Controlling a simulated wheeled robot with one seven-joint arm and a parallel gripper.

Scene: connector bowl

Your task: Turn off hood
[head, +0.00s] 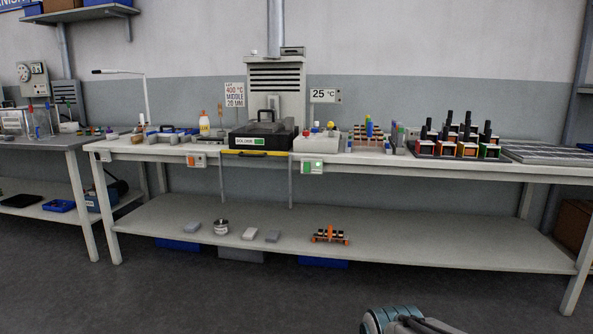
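A grey slatted hood unit (275,76) stands against the wall behind the long workbench, with a vertical duct (275,28) rising from its top. Two small control boxes hang on the bench's front edge: one with an orange part (196,160) at left of centre, and one with a lit green part (313,167) nearer the middle. I cannot tell which box belongs to the hood. A teal and grey part of my arm shows at the bottom edge, well below and right of both boxes. My gripper's fingers are out of view.
The long workbench (460,172) carries a black case (262,137) with a green label, a white box, several dark-topped colored holders and a grey panel. Its lower shelf (400,243) holds small parts. Another bench stands at left. The floor in front is clear.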

